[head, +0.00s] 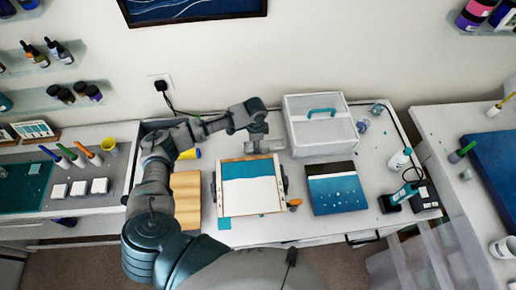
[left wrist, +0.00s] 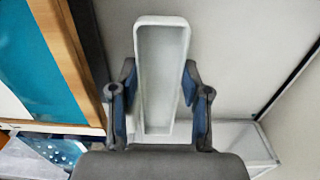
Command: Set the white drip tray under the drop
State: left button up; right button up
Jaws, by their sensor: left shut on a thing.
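The white drip tray (left wrist: 163,75) is long, narrow and shallow, and in the left wrist view it stands between my left gripper's two fingers (left wrist: 160,103). The fingers are closed on its sides. In the head view my left gripper (head: 258,138) is just behind the framed panel; the tray is hard to make out there. The teal and white panel (head: 252,190) has wooden side strips, and a teal patch (head: 224,223) shows at its lower left corner. It also shows at the left of the left wrist view (left wrist: 35,60). No falling drop is visible. My right gripper is out of view.
A white box with a teal handle (head: 320,135) stands right of my left gripper. Wooden blocks (head: 187,200) lie left of the panel. A blue and white painting (head: 336,188) lies to its right, with a bottle (head: 400,158) beyond. Some bare table shows before the panel.

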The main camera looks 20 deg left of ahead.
pick_arm(q)
jog(key=shift+f, duration=1.7)
jog(key=o, duration=1.1)
jog(key=shift+o, duration=0.2)
